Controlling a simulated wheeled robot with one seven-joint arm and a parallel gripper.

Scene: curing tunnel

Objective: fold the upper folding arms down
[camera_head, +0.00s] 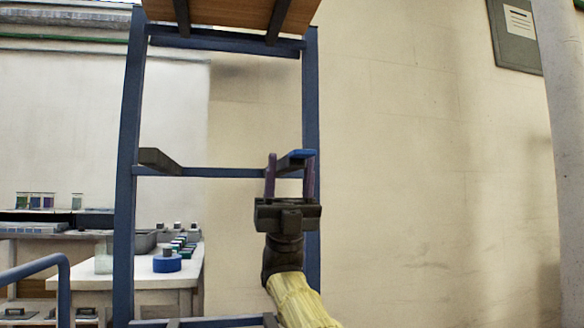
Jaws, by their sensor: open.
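A blue rack frame (127,150) stands in front of me. Dark arms (182,17) also show under a wooden board (225,10) at the top. Another low pair (270,320) is cut off by the lower edge.
A white bench (140,282) with a blue roll (167,262) and small items stands behind the rack at left. A blue rail (40,265) is at lower left. A pale column (562,100) stands at far right. The space right of the rack looks clear before the wall.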

